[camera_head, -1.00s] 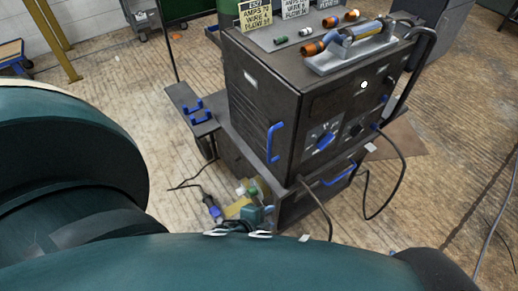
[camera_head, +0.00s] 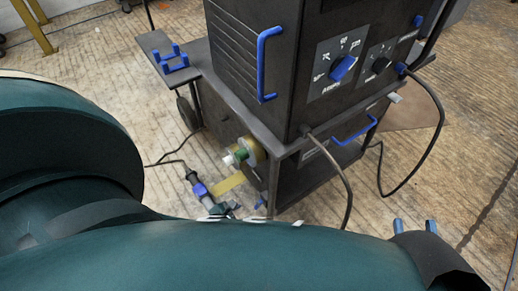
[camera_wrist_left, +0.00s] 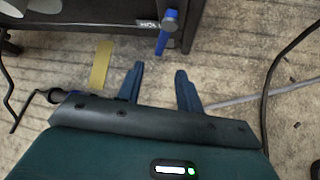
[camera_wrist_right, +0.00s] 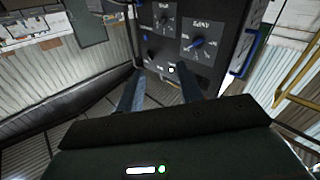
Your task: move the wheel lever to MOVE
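A blue lever (camera_wrist_left: 165,32) hangs at the bottom edge of the dark cart in the left wrist view, beside a small label too blurred to read. It looks like the wheel lever; a bit of blue low on the cart (camera_head: 262,203) in the head view may be the same part. My left gripper (camera_wrist_left: 160,72) is open and empty, just short of the lever, which lies ahead between the finger directions. In the head view my arm mostly hides it. My right gripper (camera_wrist_right: 157,78) is open and empty, facing the dial panel; its blue fingertips (camera_head: 415,226) show at lower right.
The dark machine (camera_head: 225,50) on its cart has a blue handle (camera_head: 262,65) and a blue dial (camera_head: 343,69). A yellow strip (camera_wrist_left: 101,65) lies left of the lever. A black cable (camera_head: 437,125) loops down at right.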

